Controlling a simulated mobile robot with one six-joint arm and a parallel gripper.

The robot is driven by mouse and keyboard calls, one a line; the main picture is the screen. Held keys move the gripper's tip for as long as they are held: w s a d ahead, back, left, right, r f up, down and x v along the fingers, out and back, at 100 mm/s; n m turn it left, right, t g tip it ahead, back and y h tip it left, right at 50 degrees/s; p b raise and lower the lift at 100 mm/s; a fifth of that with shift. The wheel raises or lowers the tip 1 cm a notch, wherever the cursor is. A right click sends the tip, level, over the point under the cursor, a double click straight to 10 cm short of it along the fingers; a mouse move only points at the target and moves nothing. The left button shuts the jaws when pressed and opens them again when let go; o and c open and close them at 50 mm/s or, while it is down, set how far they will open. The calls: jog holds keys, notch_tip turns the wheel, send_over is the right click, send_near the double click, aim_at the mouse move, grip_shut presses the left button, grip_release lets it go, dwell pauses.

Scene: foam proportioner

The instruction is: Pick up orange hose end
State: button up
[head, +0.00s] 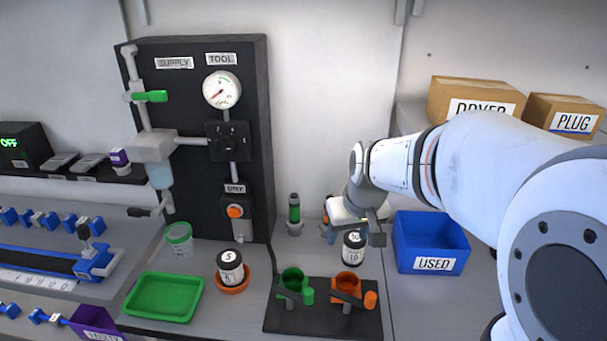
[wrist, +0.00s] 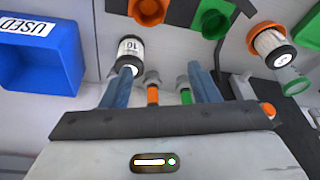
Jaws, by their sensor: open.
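The orange hose end (wrist: 153,95) shows in the wrist view between my two blue fingers, nearer the left one, with a grey fitting. In the head view only a sliver of orange (head: 326,209) shows beside my gripper, which hides the rest. The green hose end (wrist: 185,96) is also between the fingers in the wrist view, close to the right one; it stands upright left of my gripper in the head view (head: 294,210). My gripper (wrist: 162,72) is open. I cannot tell how near the fingers are in depth.
A canister marked 10 (head: 353,248) stands close by my gripper, by the left fingertip in the wrist view. The blue USED bin (head: 432,243) is to the right. A black plate with green and orange cups (head: 325,322) lies in front. The black panel (head: 190,90) rises behind left.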

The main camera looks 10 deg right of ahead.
jog(key=w+d+f+n+p, duration=0.1)
jog(key=w+f+p, duration=0.1)
jog(key=w, duration=0.8)
jog(key=w+f+n+p, duration=0.1)
jog(key=w+f+p, duration=0.1)
jog(key=w, duration=0.7)
jog(key=shift+t, duration=0.4)
jog(key=p+x, duration=0.1)
jog(key=x, duration=0.5)
jog(key=shift+w+a+f, duration=0.1)
jog(key=shift+w+f, duration=0.2)
grip_shut()
